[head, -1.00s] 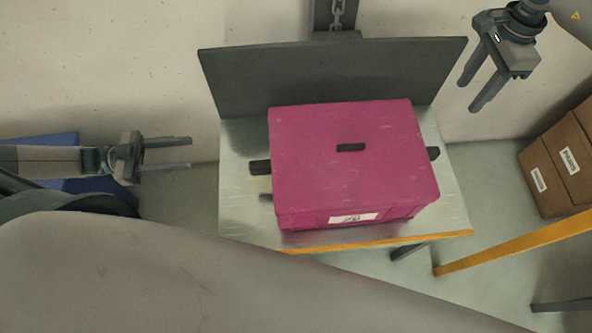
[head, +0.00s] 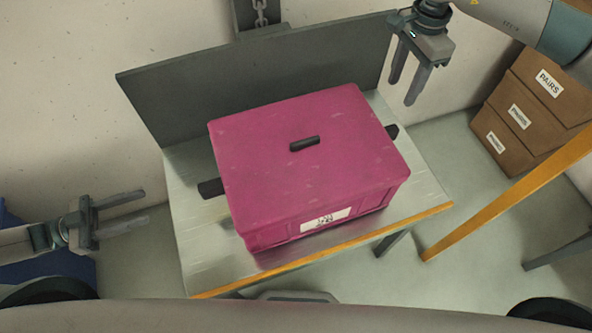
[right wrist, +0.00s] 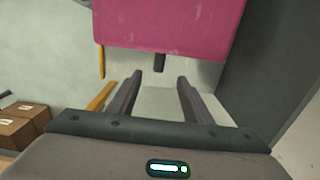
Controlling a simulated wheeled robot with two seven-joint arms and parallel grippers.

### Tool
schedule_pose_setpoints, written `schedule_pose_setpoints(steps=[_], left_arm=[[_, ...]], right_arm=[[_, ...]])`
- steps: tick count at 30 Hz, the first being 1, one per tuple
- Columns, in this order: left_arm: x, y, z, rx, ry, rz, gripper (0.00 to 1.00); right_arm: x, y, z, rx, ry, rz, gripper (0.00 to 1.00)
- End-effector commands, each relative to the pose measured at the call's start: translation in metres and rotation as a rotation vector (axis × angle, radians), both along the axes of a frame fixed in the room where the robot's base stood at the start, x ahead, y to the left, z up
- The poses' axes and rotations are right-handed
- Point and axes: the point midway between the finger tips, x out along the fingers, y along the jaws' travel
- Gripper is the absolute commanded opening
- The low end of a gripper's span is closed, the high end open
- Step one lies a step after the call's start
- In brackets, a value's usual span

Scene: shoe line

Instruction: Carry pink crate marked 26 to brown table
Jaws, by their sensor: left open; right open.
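The pink crate (head: 310,165) sits on a metal platform (head: 195,255) with an orange front edge. It has a closed lid with a dark handle on top, dark side handles, and a white label on its front too small to read surely. My left gripper (head: 140,208) is open and empty, left of the crate and apart from it. My right gripper (head: 405,92) is open and empty, to the right of and behind the crate. In the right wrist view the crate (right wrist: 165,25) and its dark side handle lie ahead of my open fingers (right wrist: 158,82). No brown table is recognisable.
A dark upright panel (head: 250,75) with a chain above stands behind the crate. Brown boxes (head: 510,125) are stacked at the right, near an orange bar (head: 510,195). A blue object (head: 50,265) is at the left edge. Grey floor shows between platform and boxes.

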Motion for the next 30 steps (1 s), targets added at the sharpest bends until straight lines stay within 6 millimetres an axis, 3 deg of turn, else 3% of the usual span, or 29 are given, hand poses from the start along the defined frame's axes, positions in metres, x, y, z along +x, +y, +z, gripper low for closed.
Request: schedule_pose_setpoints(steps=[11,30], left_arm=[[0.009,-0.021,0.000,-0.002,-0.002,-0.001,0.45],[0.048,-0.116,0.001,-0.003,-0.002,-0.002,0.45]], right_arm=[[0.000,0.000,-0.023,-0.001,0.002,-0.001,0.45],[-0.001,0.000,-0.125,-0.001,0.003,-0.001,0.45]])
